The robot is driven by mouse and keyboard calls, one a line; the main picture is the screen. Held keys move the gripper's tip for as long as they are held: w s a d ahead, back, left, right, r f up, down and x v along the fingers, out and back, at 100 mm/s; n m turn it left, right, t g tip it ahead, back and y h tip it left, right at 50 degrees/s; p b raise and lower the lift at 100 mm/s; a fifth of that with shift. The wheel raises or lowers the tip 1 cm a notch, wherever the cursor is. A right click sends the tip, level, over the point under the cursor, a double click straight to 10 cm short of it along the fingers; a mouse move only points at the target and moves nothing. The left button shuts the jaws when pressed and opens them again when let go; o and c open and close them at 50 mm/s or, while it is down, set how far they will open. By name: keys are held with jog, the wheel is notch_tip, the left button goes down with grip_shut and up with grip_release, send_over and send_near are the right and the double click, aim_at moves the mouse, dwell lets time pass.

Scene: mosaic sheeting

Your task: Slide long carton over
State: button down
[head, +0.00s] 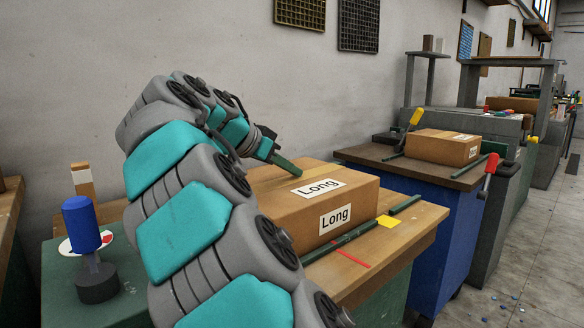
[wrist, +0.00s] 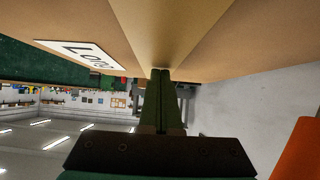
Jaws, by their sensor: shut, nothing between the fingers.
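The long carton (head: 290,212), a brown box with white "Long" labels on its top and side, lies on the wooden bench top (head: 425,218). In the wrist view the carton (wrist: 225,40) fills the upper part, with one label at the left. My arm hides the carton's left end.
A green rail (head: 342,242) runs along the carton's front. A red strip (head: 353,259) and a yellow square (head: 388,222) mark the bench. Another carton (head: 440,148) sits on the blue-sided bench (head: 388,222) behind. A blue cylinder (head: 82,225) stands at left.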

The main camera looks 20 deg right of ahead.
jog(key=shift+w+a+r, duration=0.1)
jog(key=shift+a+r, duration=0.05)
jog(key=shift+r, duration=0.1)
